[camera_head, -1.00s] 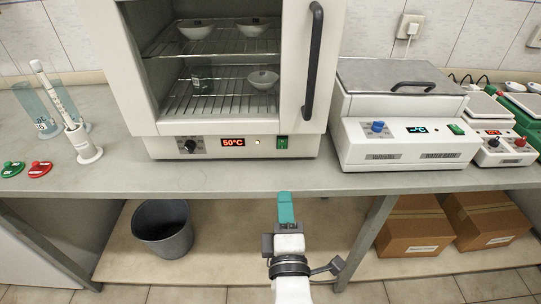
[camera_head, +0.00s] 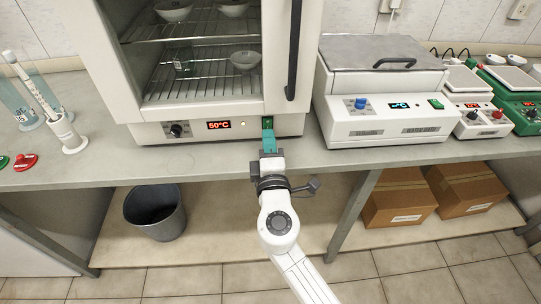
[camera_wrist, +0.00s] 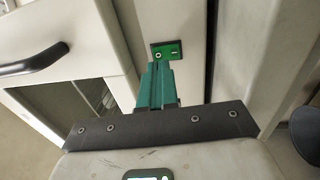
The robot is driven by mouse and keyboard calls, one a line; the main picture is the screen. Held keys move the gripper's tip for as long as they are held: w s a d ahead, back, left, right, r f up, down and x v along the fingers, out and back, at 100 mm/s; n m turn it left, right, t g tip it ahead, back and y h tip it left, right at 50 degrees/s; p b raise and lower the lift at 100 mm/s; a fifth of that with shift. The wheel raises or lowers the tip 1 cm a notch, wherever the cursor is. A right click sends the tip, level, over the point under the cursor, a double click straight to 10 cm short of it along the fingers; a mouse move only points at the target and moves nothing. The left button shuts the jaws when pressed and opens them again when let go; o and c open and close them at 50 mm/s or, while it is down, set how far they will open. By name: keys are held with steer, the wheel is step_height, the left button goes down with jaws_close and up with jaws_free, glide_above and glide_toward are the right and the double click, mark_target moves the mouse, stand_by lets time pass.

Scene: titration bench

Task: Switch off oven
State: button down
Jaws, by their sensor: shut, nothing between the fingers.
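The white oven (camera_head: 150,131) stands on the bench, its display (camera_head: 219,125) lit and reading 50°C. Its green power switch (camera_head: 267,121) is at the right of the front panel, partly covered by my gripper in the head view. The switch also shows in the wrist view (camera_wrist: 167,51), with a circle mark and a bar mark. My gripper (camera_head: 268,134) has green fingers, shut and empty, pointing at the switch. In the wrist view the fingertips (camera_wrist: 158,68) appear just below the switch; I cannot tell whether they touch it.
A cylinder on a white base (camera_head: 68,138) is at the left. A bin (camera_head: 154,212) and cardboard boxes (camera_head: 398,200) are under the bench.

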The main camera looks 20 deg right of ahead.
mark_target(268, 124)
steer(key=shift+x, duration=1.45)
